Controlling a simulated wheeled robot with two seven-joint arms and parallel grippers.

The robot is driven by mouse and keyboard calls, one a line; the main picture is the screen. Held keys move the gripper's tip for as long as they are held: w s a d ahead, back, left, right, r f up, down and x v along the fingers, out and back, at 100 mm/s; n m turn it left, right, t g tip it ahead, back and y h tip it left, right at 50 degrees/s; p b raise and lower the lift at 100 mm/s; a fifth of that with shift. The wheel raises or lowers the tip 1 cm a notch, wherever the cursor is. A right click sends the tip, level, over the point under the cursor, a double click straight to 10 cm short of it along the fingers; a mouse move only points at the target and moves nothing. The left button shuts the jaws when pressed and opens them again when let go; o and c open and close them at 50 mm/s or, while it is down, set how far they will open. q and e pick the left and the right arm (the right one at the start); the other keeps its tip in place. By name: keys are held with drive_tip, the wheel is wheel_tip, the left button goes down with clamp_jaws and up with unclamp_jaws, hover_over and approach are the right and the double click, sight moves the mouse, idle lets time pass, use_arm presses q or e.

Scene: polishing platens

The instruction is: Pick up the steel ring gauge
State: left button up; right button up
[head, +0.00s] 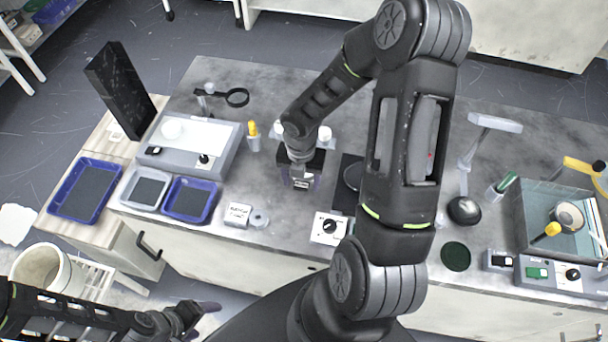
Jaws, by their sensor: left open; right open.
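A small grey ring (259,218), which looks like the steel ring gauge, lies flat near the front edge of the grey bench (268,85). It sits just right of a small white labelled block (237,213). My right gripper (301,180) points down over the bench, behind and to the right of the ring, apart from it. It is open, and no held object shows; its fingertips are small and dark. My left gripper (204,308) is low at the front, off the bench edge, open and apart from the ring.
Blue trays (209,213) and a grey light box (224,162) stand left of the ring. A white control box with a dial (330,228) is to its right. My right arm hides part of the bench middle. A glass tank (522,220) stands far right.

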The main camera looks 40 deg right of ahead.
idle(0.5)
clamp_jaws()
idle(0.5)
